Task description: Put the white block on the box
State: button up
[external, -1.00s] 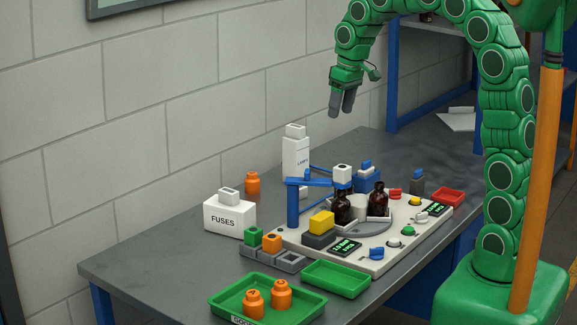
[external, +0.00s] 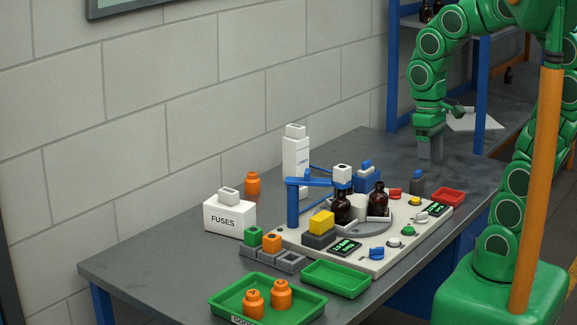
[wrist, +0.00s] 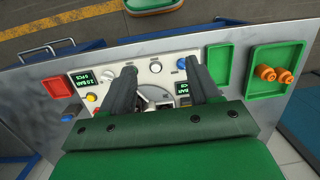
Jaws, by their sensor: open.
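One white block (external: 228,197) sits on the white box marked FUSES (external: 229,218). Another white block (external: 342,174) is at the end of the blue arm (external: 318,183) above the bottles. A third (external: 295,130) tops the tall white dispenser (external: 296,157). My gripper (external: 430,158) points down, empty, over the table's right part, apart from all of them. In the wrist view its two fingers (wrist: 158,66) are spread over the panel and hide part of it.
Orange (external: 271,243) and green blocks sit in a grey rack. The table's back right is clear.

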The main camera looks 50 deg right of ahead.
jog(key=s+f, duration=0.1)
jog(key=s, duration=0.5)
jog(key=shift+s+d+f, duration=0.15)
jog(key=shift+s+d, duration=0.05)
jog(key=shift+d, duration=0.15)
dwell(0.7)
